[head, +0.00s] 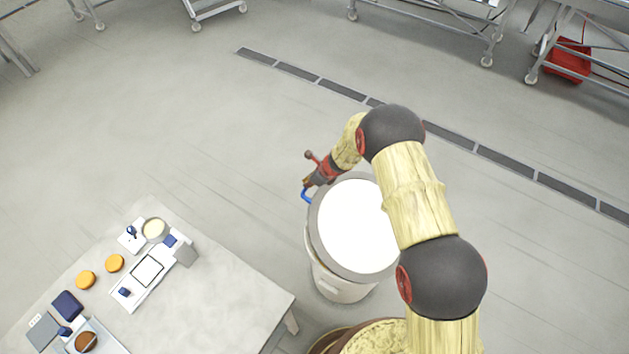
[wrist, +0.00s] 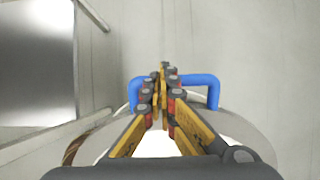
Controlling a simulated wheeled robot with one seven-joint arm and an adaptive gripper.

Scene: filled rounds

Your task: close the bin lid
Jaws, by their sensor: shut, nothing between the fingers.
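The bin (head: 335,284) is a pale round tub standing on the floor beside the table. A grey ring (head: 322,246) with a bright white middle (head: 352,226) covers its top; I cannot tell if the white is lid or contents. A blue handle (head: 305,195) sticks out at the ring's upper left edge. It also shows in the wrist view (wrist: 213,92), behind my fingers. My gripper (head: 309,182) is shut and empty, close by the handle; I cannot tell if they touch. My arm hides the ring's right side.
A table (head: 240,299) at lower left holds orange rounds (head: 86,280), a scale (head: 148,271) and small containers. Metal carts line the back. The floor left of the bin is clear.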

